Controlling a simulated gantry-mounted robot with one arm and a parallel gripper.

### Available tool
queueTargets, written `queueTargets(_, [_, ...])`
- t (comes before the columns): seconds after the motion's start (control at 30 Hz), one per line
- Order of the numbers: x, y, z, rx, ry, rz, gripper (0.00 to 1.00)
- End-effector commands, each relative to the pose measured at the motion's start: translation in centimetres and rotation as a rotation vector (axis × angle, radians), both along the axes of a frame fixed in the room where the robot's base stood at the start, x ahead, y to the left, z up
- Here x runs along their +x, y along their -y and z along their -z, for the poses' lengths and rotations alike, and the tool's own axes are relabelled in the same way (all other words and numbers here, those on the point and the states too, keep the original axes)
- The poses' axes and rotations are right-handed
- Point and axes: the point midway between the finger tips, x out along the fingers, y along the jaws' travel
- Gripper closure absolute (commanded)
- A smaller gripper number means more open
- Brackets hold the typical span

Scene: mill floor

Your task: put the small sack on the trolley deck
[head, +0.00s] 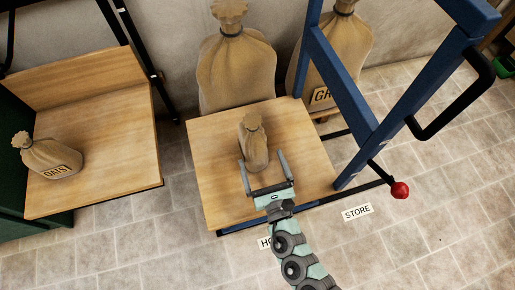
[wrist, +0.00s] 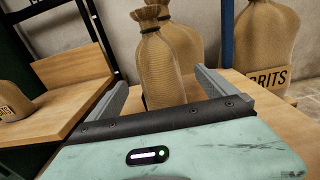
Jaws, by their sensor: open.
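A small tan sack (head: 254,146) with a tied neck stands upright on the wooden deck (head: 215,185) of the blue-framed trolley (head: 345,75). No label shows on its visible side. My gripper (head: 263,160) is open, with one finger on each side of the sack's lower part, and a gap shows at least on the right. In the wrist view the small sack (wrist: 160,68) stands between the fingers (wrist: 163,80); its foot is hidden behind the gripper body. I cannot tell whether a finger touches it.
Large sacks (head: 236,70) (head: 345,45) stand behind the deck against the wall. A red-knobbed lever (head: 400,190) sticks out at right, near a STORE floor label (head: 357,212).

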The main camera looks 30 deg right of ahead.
Motion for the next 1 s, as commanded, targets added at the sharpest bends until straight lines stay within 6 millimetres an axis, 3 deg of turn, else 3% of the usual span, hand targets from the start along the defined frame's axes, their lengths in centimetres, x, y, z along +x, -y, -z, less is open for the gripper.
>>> queueTargets(0.1, [-1.6, -0.4, 0.1, 0.000, -0.005, -0.003, 0.04])
queueTargets(0.3, [-2.8, -0.6, 0.0, 0.001, -0.003, -0.004, 0.04])
queueTargets(1.0, [-2.9, -0.6, 0.0, 0.007, -0.003, -0.003, 0.04])
